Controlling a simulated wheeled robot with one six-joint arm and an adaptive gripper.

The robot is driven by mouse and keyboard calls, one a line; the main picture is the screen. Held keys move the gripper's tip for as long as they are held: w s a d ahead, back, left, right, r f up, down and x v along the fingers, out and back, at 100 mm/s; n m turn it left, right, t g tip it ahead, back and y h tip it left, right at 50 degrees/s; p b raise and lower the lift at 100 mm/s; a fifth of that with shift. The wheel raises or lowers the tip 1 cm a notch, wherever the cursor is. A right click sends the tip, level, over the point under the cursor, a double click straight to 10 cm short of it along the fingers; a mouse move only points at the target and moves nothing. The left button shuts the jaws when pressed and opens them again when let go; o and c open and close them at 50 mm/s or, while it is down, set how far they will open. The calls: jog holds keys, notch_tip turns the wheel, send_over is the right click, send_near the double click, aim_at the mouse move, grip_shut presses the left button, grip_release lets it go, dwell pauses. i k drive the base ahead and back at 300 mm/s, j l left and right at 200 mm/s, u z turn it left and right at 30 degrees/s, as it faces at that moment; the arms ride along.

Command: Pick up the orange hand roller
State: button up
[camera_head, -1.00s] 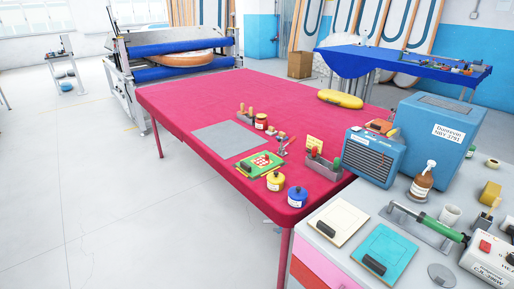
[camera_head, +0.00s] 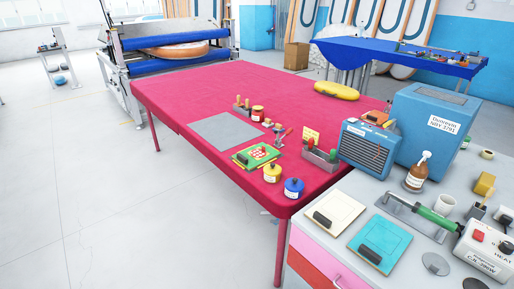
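A small red-orange handled tool (camera_head: 281,134) lies on the red table (camera_head: 205,95), just right of the grey mat. It may be the orange hand roller, but it is too small to be sure. An orange item (camera_head: 376,117) also sits on top of the blue heater; its shape is unclear. My gripper is not in view.
Near the tool are a grey mat (camera_head: 226,131), a green and red box (camera_head: 256,155), yellow (camera_head: 272,173) and blue (camera_head: 293,188) pots and a grey tool holder (camera_head: 320,157). A grey bench with a blue heater (camera_head: 367,148) stands at right. Open floor (camera_head: 110,210) lies left.

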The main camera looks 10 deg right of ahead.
aim_at(239, 104)
jog(key=i+j+z, duration=0.1)
jog(key=i+j, duration=0.15)
jog(key=j, duration=0.15)
jog(key=i+j, duration=0.2)
jog(key=j, duration=0.25)
jog(key=i+j+z, duration=0.15)
jog(key=j, duration=0.3)
jog(key=i+j, duration=0.3)
jog(key=j, duration=0.15)
jog(key=i+j+z, duration=0.15)
jog(key=j, duration=0.3)
jog(key=i+j+z, duration=0.1)
jog(key=j, duration=0.4)
jog(key=i+j, duration=0.25)
jog(key=j, duration=0.25)
jog(key=i+j+z, duration=0.15)
jog(key=j, duration=0.35)
